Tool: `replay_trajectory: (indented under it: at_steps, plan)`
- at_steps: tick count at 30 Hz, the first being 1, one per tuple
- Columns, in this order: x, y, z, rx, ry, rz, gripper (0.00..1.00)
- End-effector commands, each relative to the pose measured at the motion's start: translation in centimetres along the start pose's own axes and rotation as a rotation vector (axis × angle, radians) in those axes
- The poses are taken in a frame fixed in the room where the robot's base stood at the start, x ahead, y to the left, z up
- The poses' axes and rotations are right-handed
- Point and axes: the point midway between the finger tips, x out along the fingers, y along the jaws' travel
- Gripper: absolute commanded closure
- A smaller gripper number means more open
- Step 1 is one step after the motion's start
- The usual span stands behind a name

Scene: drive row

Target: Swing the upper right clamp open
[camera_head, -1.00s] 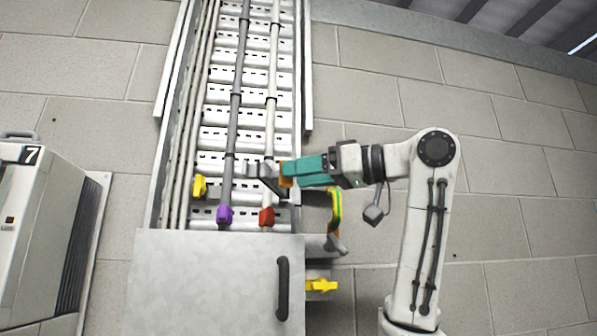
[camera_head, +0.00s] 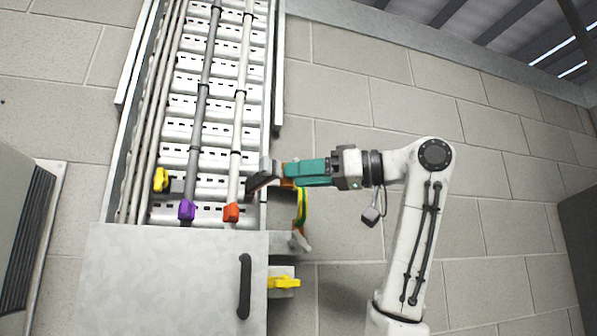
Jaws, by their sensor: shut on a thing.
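The tray cover (camera_head: 165,285) is a grey panel with a black handle over the lower part of the upright cable tray. My gripper (camera_head: 281,172), with teal and orange parts, reaches in from the right to the tray's right edge above the cover. It is shut on the upper right clamp (camera_head: 261,177), a grey, dark-edged piece. The clamp is tilted and lies to the right of the white pipe (camera_head: 243,100). The exact grip is too small to make out, and the clamp's hinge is hidden.
A yellow clamp (camera_head: 161,179) sits at the tray's left, another yellow one (camera_head: 284,282) beside the cover at lower right. Purple (camera_head: 187,209) and red (camera_head: 231,212) fittings are on the pipes. A green-yellow strap (camera_head: 302,207) hangs below my gripper. The block wall right is bare.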

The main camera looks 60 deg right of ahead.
Motion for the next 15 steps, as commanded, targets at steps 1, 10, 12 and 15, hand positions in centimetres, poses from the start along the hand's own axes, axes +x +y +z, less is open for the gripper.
replay_trajectory:
  at_steps: [1, 10, 12, 15]
  plan:
    - [-0.2, 0.8, 0.3, 0.014, -0.008, 0.011, 0.62]
    - [-1.9, 2.2, 0.4, 0.014, -0.007, 0.015, 0.6]
    - [-2.3, 2.4, 0.4, 0.014, -0.008, 0.014, 0.62]
    - [-2.8, 2.7, 0.3, 0.011, -0.006, 0.012, 0.62]
